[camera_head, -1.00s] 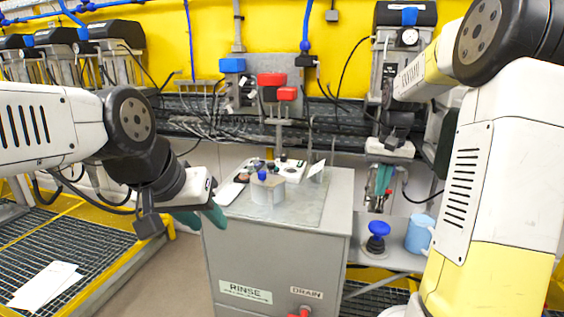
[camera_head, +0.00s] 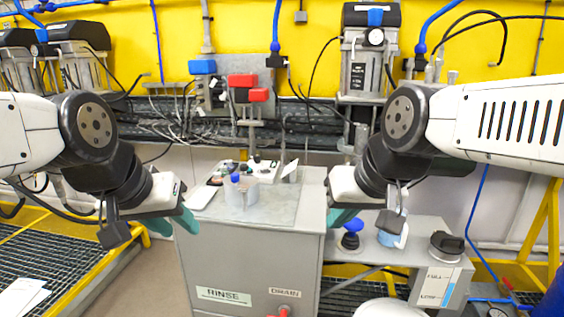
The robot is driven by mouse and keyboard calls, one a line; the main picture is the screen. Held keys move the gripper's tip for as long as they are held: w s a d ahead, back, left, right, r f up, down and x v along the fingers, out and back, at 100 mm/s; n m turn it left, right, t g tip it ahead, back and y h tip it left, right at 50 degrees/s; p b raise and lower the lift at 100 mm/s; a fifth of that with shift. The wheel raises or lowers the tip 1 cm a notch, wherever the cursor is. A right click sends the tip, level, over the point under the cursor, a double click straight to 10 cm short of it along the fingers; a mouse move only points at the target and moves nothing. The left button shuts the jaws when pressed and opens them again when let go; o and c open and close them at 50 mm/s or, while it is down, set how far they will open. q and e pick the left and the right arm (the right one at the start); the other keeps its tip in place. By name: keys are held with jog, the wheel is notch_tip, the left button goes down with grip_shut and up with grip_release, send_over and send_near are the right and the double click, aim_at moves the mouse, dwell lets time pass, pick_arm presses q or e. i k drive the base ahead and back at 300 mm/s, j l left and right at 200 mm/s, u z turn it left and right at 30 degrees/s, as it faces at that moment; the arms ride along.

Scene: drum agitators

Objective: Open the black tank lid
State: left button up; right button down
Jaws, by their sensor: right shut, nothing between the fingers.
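The black tank lid (camera_head: 446,243) is a round black cap with a raised grip. It sits on top of a grey tank (camera_head: 440,285) with a white label, at the lower right, and looks closed. My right gripper (camera_head: 340,216) is shut and empty, fingers pointing down, over the right edge of the rinse cabinet and left of the lid, well apart from it. My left gripper (camera_head: 172,224) hangs at the cabinet's left side, its teal fingers apart with nothing between them, far from the lid.
The grey rinse cabinet (camera_head: 235,265) stands in the middle with small items on top. A blue knob (camera_head: 352,232) and a light blue mug (camera_head: 390,238), partly behind my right gripper, lie between it and the tank. A yellow frame (camera_head: 545,235) stands at right.

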aim_at(449, 238)
jog(key=z, duration=1.55)
jog(key=i+l+u, duration=0.15)
jog(key=l+u, duration=0.2)
jog(key=l, duration=0.15)
jog(key=i+l+u, duration=0.1)
jog(key=l+u, duration=0.25)
jog(key=l, duration=0.15)
